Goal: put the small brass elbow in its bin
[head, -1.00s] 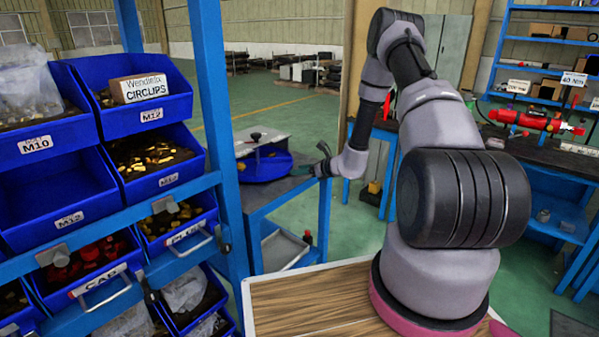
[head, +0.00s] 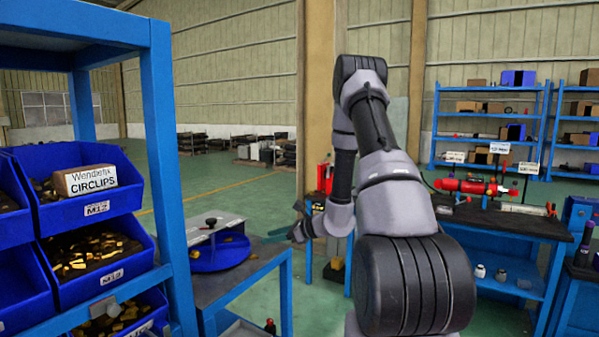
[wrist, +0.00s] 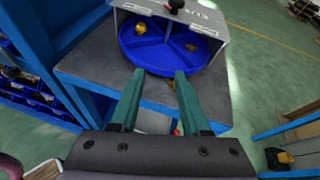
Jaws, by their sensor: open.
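My gripper (head: 285,224) is open and empty. It is above and to the right of a blue round tray (head: 220,258) on a grey-topped stand. In the wrist view the two green fingers (wrist: 160,73) are apart, in front of the divided blue tray (wrist: 170,70). Small brass-coloured pieces lie in it, one in the left compartment (wrist: 140,28) and one toward the right (wrist: 190,47). Another yellowish bit (wrist: 172,84) shows between the fingers, near the tray's front. I cannot tell which piece is the small elbow. Blue bins (head: 110,292) hold brass parts on the left rack.
The rack's blue post (head: 165,170) stands left of the stand (head: 240,285). A grey cover plate (wrist: 205,17) with a dark knob sits over the tray's far side. A dark workbench (head: 500,222) with a red tool is at right. Green floor lies between.

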